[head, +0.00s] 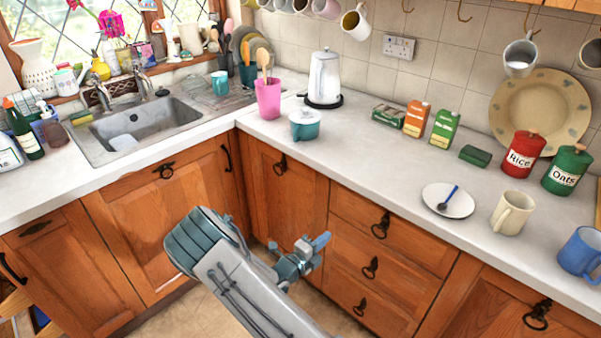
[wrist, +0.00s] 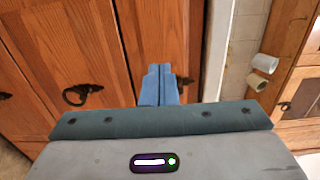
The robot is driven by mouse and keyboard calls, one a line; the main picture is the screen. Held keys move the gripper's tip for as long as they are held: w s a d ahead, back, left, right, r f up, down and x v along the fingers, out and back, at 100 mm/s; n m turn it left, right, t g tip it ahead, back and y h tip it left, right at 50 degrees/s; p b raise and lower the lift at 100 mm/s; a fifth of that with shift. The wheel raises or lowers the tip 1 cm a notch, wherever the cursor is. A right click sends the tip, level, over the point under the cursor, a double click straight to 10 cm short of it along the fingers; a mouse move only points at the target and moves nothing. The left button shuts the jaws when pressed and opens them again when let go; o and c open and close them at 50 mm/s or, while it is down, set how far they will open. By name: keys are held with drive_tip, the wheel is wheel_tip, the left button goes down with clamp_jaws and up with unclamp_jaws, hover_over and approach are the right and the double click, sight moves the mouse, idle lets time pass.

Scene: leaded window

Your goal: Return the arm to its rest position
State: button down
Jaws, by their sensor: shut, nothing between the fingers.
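My arm reaches up from the bottom of the head view, in front of the wooden cabinets. My gripper (head: 320,241) is at its end, below the counter's front edge and near the drawers. In the wrist view the two blue fingers of my gripper (wrist: 160,70) lie together with nothing between them. Wooden cabinet doors (wrist: 60,55) fill the left of that view behind the fingers. I cannot tell how far the fingertips are from the doors.
The pale L-shaped counter (head: 375,165) runs above the cabinets. On it stand a kettle (head: 324,78), a pink utensil pot (head: 268,99), a small plate (head: 447,201), a cream mug (head: 511,213) and a blue mug (head: 580,252). Open floor (head: 190,318) lies below.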

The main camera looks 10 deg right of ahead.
drive_tip(key=s+d+r+m+g+y, duration=0.25)
drive_tip(key=s+r+m+g, duration=0.4)
drive_tip(key=m, duration=0.55)
drive_tip(key=s+d+r+m+g+y, duration=0.25)
drive_tip(key=s+r+m+g, duration=0.45)
drive_tip(key=m, duration=0.5)
drive_tip(key=s+a+r+m+t+y, duration=0.2)
drive_tip(key=s+r+m, duration=0.4)
drive_tip(key=m, duration=0.3)
drive_tip(key=s+a+r+m+t+y, duration=0.3)
drive_tip(key=s+a+r+m+y, duration=0.2)
drive_tip(key=m, duration=0.5)
drive_tip(key=shift+s+a+r+m+y, duration=0.3)
drive_tip(key=shift+s+r+y, duration=0.25)
drive_tip(key=shift+s+y, duration=0.9)
drive_tip(key=shift+s+t+h, duration=0.25)
